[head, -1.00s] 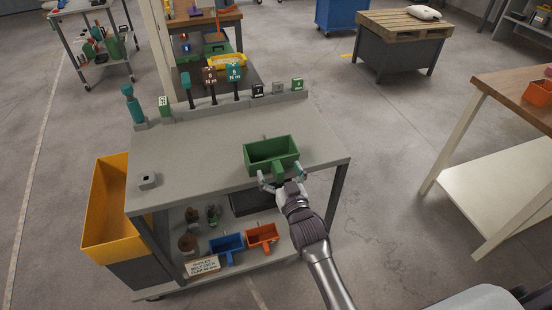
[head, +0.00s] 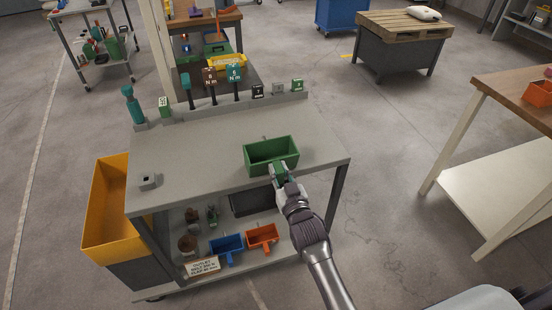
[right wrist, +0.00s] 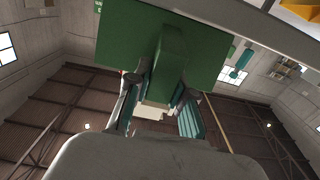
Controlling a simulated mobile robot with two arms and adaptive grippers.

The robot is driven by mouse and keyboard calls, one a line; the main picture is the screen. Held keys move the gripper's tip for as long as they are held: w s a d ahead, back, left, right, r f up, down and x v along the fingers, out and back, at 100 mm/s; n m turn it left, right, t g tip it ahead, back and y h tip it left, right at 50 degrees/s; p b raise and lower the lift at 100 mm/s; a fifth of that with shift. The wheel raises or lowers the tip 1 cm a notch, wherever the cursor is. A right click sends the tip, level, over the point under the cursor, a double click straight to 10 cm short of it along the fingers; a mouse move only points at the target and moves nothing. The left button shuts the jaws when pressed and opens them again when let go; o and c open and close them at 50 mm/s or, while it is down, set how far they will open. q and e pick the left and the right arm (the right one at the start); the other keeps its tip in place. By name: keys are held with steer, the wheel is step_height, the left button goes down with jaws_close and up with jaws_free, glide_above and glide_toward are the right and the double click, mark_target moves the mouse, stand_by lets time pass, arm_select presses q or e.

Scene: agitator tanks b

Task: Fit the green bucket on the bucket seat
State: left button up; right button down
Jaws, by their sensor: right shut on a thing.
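The green bucket (head: 271,155) is an open rectangular box with a handle block on its near side. It is at the front right of the grey cart top, upright; I cannot tell if it rests there or hangs just above. My right gripper (head: 279,173) is shut on the handle. In the right wrist view the fingers (right wrist: 160,100) sit on both sides of the green handle, under the bucket (right wrist: 115,40). A small grey block with a dark opening (head: 149,181) stands at the cart's front left; I cannot tell if it is the bucket seat. My left gripper is not in view.
The cart top (head: 195,150) is mostly clear. Tools and small labelled blocks line its back edge. A yellow bin (head: 108,215) hangs at its left. A blue bucket (head: 228,245) and an orange bucket (head: 262,236) are on the lower shelf. A wooden table (head: 520,90) stands right.

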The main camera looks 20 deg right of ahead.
steer(key=shift+r+p, duration=1.85)
steer(key=shift+r, duration=0.25)
